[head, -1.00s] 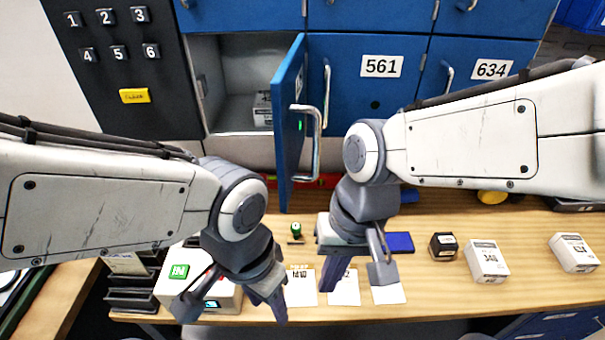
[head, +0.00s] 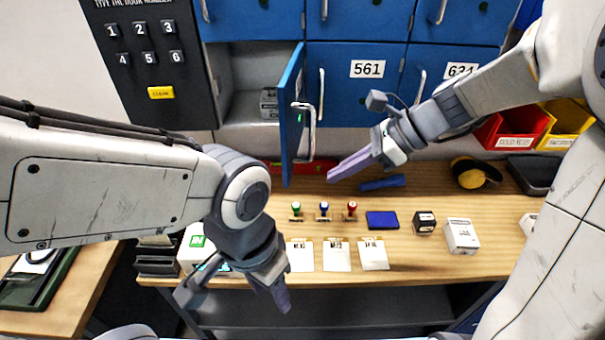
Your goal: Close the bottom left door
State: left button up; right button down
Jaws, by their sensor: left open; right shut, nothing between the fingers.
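The bottom left door (head: 290,100) is blue and stands wide open, jutting out toward me, with its silver handle (head: 312,132) on its right face. My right gripper (head: 331,177) is shut and empty, just right of and below the door's handle, with a visible gap in the picture. My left gripper (head: 236,300) is open and empty over the table's front edge, below and left of the door.
Door 561 (head: 366,90) beside it is shut. A number keypad (head: 140,60) is left of the compartment. On the wooden table (head: 420,190) stand several stamps (head: 323,210), a blue ink pad (head: 382,220), cards (head: 336,255) and a white box (head: 461,235). Red and yellow bins (head: 515,127) are at right.

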jog(key=w+a+f+p, duration=0.1)
jog(key=a+f+p, duration=0.1)
jog(key=a, duration=0.4)
jog(key=shift+a+f, duration=0.35)
jog(key=shift+f, duration=0.05)
